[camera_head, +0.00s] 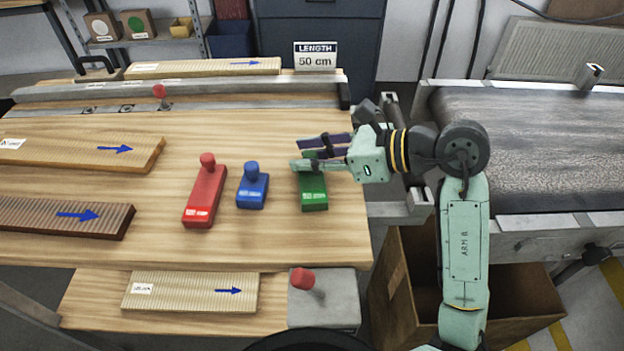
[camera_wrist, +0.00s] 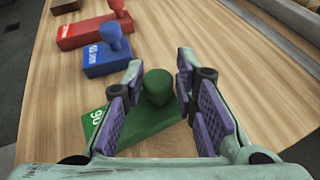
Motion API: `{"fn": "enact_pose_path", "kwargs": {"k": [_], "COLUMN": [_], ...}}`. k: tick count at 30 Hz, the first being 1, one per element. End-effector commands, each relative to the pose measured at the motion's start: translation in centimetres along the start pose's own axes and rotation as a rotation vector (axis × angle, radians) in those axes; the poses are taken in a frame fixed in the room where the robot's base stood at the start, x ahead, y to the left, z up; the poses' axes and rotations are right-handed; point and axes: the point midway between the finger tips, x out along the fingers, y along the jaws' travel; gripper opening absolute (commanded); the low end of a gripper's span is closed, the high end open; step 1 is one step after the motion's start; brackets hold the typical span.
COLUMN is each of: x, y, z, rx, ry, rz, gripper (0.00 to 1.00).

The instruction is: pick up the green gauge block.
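The green gauge block (camera_head: 314,194) lies on the wooden table, right of the blue and red blocks. In the wrist view the green block (camera_wrist: 150,125) shows its round knob between my two fingers, with a white label at its left end. My gripper (camera_head: 322,153) is over the far end of the block. In the wrist view my gripper (camera_wrist: 160,100) is open, with purple pads on both sides of the knob. A gap shows between the knob and the right pad; whether the left pad touches cannot be told.
A blue block (camera_head: 251,188) and a red block (camera_head: 204,196) stand to the left. Striped boards (camera_head: 80,152) with blue arrows lie further left. A conveyor (camera_head: 540,150) and a cardboard box (camera_head: 400,290) are at the right, beyond the table edge.

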Motion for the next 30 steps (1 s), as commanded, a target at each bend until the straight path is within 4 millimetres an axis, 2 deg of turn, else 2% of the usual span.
{"fn": "enact_pose_path", "kwargs": {"k": [11, 25, 30], "x": [0.01, 0.05, -0.21], "y": [0.03, 0.07, 0.07], "z": [-0.04, -0.16, 0.43], "rx": [0.001, 0.002, 0.001], "ry": [0.002, 0.006, 0.007], "rz": [0.002, 0.004, 0.003], "gripper": [0.00, 0.00, 0.00]}}
